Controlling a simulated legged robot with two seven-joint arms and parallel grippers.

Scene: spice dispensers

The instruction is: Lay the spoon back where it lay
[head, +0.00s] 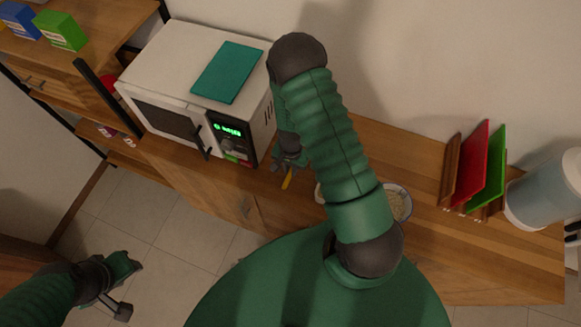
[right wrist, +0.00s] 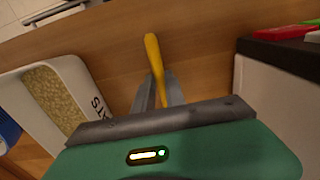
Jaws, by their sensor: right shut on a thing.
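The yellow spoon (right wrist: 153,60) shows between the fingers of my right gripper (right wrist: 158,92) in the right wrist view, over the wooden counter. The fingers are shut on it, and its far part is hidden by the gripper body. In the head view the spoon (head: 287,179) is a small yellow piece below my right gripper (head: 289,162), just right of the microwave. I cannot tell whether the spoon touches the counter.
The white microwave (head: 190,75) stands left of my right gripper, a teal board (head: 227,72) on top. A white container of grains (right wrist: 55,95) is close on the other side. A bowl (head: 399,203) and a rack with red and green boards (head: 470,165) stand further right.

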